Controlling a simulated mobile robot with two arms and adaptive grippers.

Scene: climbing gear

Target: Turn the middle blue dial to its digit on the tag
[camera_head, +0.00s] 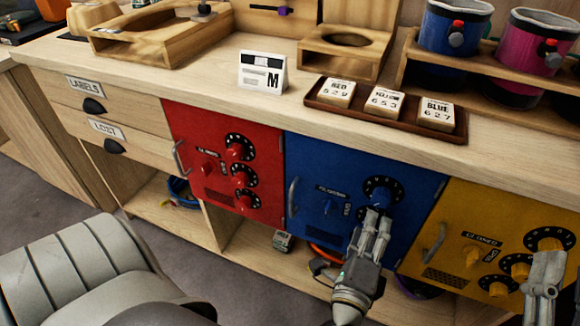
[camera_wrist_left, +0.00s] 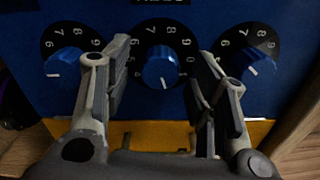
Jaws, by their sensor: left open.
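The blue cabinet door (camera_head: 310,165) carries a column of black-ringed blue dials. Its top dial (camera_head: 381,190) shows in the head view; my left gripper (camera_head: 377,214) hides much of those below. In the left wrist view the middle dial (camera_wrist_left: 161,68) sits between the open fingers of my left gripper (camera_wrist_left: 164,52), with a visible gap on both sides. Its white mark points down in that picture. The other two dials (camera_wrist_left: 65,63) (camera_wrist_left: 258,63) flank it. The blue tag (camera_head: 436,113) reads BLUE, 627. My right gripper (camera_head: 550,255) is before the yellow door; its opening is unclear.
The tag stands in a brown tray (camera_head: 411,126) with the red and yellow tags. A red door (camera_head: 215,150) and a yellow door (camera_head: 490,225) flank the blue one. A metal handle (camera_head: 292,197) projects from the blue door's left edge. A grey chair (camera_head: 75,270) stands front left.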

